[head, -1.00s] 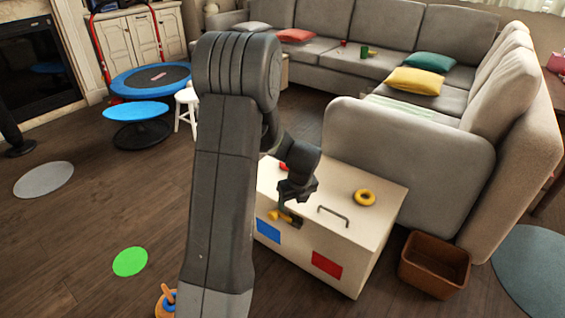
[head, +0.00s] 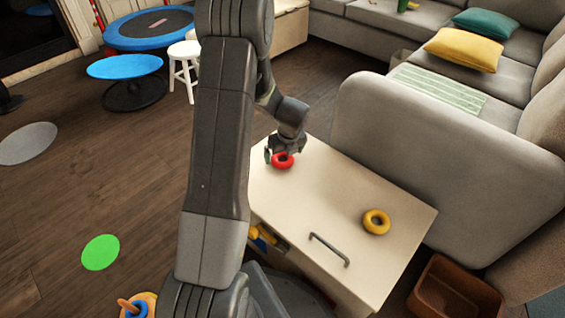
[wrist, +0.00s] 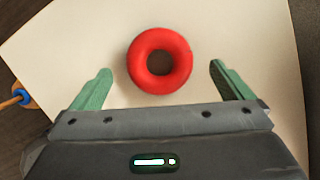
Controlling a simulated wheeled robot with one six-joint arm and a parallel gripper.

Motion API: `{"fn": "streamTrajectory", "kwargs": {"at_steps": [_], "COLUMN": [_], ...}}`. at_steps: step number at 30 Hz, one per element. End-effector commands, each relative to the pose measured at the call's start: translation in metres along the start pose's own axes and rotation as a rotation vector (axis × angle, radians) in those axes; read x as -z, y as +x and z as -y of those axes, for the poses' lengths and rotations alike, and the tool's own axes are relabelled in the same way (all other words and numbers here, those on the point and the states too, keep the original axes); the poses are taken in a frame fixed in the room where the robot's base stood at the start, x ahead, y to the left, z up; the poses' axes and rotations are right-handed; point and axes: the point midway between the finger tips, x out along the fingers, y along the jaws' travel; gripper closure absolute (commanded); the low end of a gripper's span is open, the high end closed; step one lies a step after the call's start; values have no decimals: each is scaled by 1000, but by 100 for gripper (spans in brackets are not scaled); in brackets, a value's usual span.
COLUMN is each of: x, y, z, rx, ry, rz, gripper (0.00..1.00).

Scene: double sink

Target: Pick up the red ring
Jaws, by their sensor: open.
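The red ring (head: 283,160) lies flat on the cream top of the chest (head: 330,193), near its far left end. In the wrist view the red ring (wrist: 160,59) shows whole, with the pale surface around it. My gripper (head: 281,153) is over the ring in the head view and hides part of it. In the wrist view my gripper (wrist: 158,80) has its two green fingers spread wide, one on each side of the ring and a little short of its middle. Nothing is between the fingers except the ring ahead; I see no contact.
A yellow ring (head: 376,222) lies on the chest top, near the grey handle (head: 329,250). The grey sofa (head: 440,160) stands close along the chest's right side. A brown box (head: 455,292) is on the floor at lower right. A ring stacker (head: 137,305) stands at lower left.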

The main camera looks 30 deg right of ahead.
Motion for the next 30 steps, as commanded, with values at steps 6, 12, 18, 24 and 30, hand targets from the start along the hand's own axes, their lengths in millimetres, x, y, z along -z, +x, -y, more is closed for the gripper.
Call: {"fn": "streamTrajectory", "kwargs": {"at_steps": [6, 12, 18, 24, 30], "x": [1, 0, 0, 0, -4], "y": [25, 24, 24, 24, 9], "z": [0, 0, 0, 0, 0], "rx": [0, 0, 0, 0, 1], "ry": [0, 0, 0, 0, 0], "rz": [0, 0, 0, 0, 1], "gripper": [1, 7, 46, 49, 49]}}
